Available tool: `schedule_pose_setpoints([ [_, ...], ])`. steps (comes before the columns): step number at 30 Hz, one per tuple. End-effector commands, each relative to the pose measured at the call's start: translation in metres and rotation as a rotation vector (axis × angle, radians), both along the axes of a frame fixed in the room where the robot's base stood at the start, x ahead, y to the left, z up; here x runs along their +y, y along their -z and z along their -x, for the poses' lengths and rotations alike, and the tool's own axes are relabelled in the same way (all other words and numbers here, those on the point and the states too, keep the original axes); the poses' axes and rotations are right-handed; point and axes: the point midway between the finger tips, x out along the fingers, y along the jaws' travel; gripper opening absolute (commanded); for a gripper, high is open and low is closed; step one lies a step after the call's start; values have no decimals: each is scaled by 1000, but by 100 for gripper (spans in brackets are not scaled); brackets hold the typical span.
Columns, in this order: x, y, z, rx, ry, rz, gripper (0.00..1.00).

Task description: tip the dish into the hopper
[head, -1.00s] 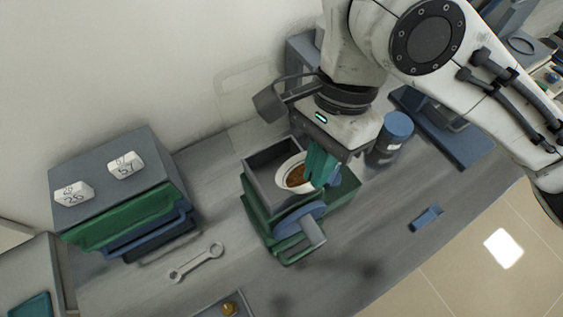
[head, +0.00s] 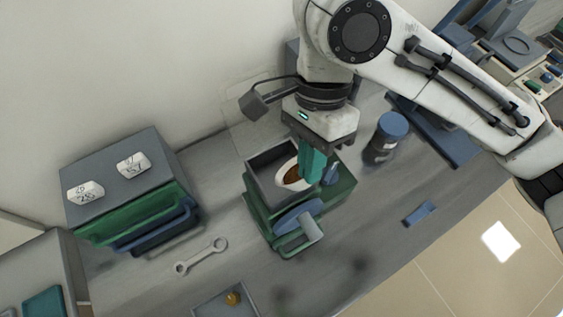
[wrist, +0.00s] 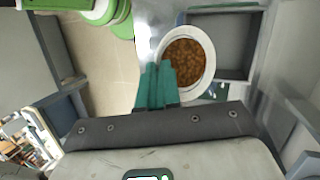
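A white dish (head: 290,177) full of brown granules is held at the right edge of the grey square hopper (head: 258,167), partly over its opening. My gripper (head: 309,174) has teal fingers, shut on the dish's near right rim. In the wrist view the fingers (wrist: 158,75) pinch the rim of the dish (wrist: 189,60). The granules lie inside and the dish looks nearly level. The hopper (wrist: 228,45) shows beside it to the right, its visible part empty. The hopper sits on a green machine (head: 337,194).
A blue-lidded jar (head: 385,140) stands right of the machine. A wrench (head: 201,256), a small blue piece (head: 420,213) and a tray (head: 213,305) lie on the bench. A grey box with two numbered white blocks (head: 133,166) stands left. A clear panel rises behind the hopper.

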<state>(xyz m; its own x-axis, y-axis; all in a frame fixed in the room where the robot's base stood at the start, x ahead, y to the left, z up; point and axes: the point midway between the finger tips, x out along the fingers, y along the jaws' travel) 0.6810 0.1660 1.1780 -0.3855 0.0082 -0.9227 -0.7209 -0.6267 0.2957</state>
Motion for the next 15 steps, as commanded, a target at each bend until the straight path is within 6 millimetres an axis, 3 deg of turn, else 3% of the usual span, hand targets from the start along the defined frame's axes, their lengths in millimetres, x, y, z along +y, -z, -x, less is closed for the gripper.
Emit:
schedule_pose_setpoints([
  [15, 6, -5, -6, 63, -2, 79, 0],
])
